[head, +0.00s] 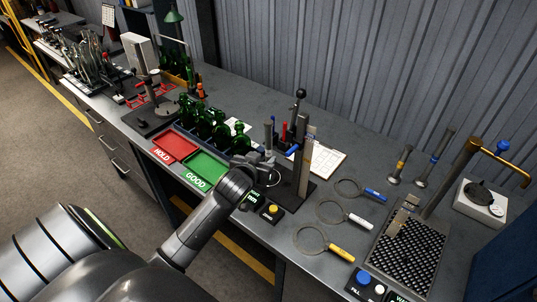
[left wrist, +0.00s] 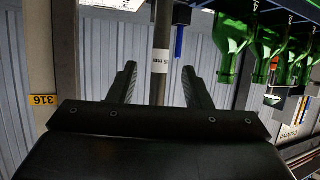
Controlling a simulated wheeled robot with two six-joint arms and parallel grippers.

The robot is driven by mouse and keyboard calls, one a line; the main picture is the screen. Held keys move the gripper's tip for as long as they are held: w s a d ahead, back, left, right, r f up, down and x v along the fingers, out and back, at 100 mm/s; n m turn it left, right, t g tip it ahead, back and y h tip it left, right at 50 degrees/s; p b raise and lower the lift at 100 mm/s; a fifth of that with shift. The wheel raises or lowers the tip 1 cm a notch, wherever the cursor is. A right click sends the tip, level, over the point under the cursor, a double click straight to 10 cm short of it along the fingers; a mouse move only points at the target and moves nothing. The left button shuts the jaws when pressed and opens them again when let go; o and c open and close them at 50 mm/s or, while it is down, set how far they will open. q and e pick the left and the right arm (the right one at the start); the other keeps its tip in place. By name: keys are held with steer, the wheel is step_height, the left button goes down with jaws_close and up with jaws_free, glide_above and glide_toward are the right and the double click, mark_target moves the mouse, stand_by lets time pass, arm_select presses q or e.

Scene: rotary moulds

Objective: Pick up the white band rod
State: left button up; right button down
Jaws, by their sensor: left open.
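My left gripper (left wrist: 159,69) is open, with one finger on each side of this rod and a visible gap on both sides. A blue-ended piece (left wrist: 181,38) is close to the banded rod. My right gripper is not in view.
Green bottles (head: 204,122) stand in a rack left of the gripper, behind the red HOLD tray (head: 175,146) and green GOOD tray (head: 207,168). A yellow button box (head: 271,211) is close in front. Ring tools (head: 330,212) lie to the right. A clipboard (head: 329,160) lies behind the stand.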

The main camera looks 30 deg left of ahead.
mark_target(267, 153)
arm_select(q)
steer(key=shift+w+a+f, duration=0.15)
steer(key=shift+w+f, duration=0.1)
steer(key=shift+w, duration=0.4)
steer(key=shift+w+a+p, duration=0.15)
steer(key=shift+w+p, duration=0.3)
steer(key=shift+p, duration=0.05)
steer(key=p+x, duration=0.1)
steer(key=x, duration=0.2)
steer(key=shift+w+a+f, duration=0.15)
steer(key=shift+w+f, duration=0.1)
steer(key=shift+w, duration=0.2)
jaws_close()
